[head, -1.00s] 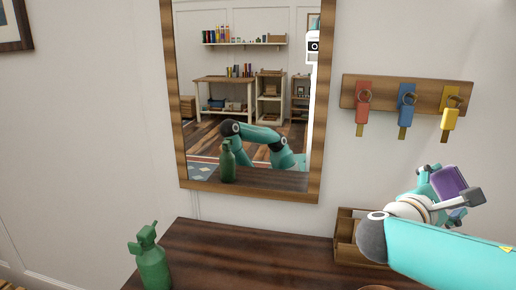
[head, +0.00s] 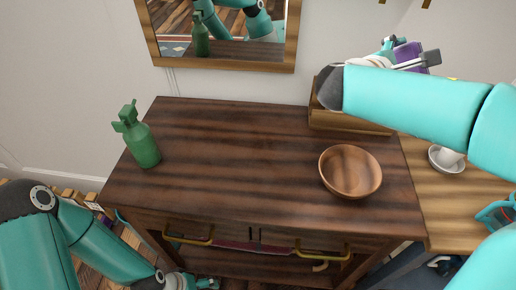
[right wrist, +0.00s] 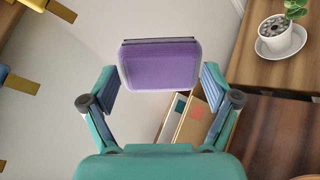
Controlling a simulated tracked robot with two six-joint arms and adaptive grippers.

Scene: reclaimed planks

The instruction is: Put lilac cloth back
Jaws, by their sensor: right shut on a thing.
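The lilac cloth (right wrist: 160,65) is a folded, rounded purple pad between the fingers of my right gripper (right wrist: 158,88). In the head view the lilac cloth (head: 408,55) is held up behind my right arm, above and to the right of the wooden box (head: 360,124) at the back of the dark table (head: 235,150). My right arm hides part of the box and most of that gripper. My left gripper (head: 195,283) is low at the bottom edge, in front of the table, and only partly in view; its fingers are unclear.
A green bottle (head: 142,145) stands at the table's left end. A wooden bowl (head: 350,172) sits at the right. Brass handles (head: 188,240) line the table front. A lighter side table (head: 440,205) holds a potted plant (right wrist: 275,33). The table's middle is clear.

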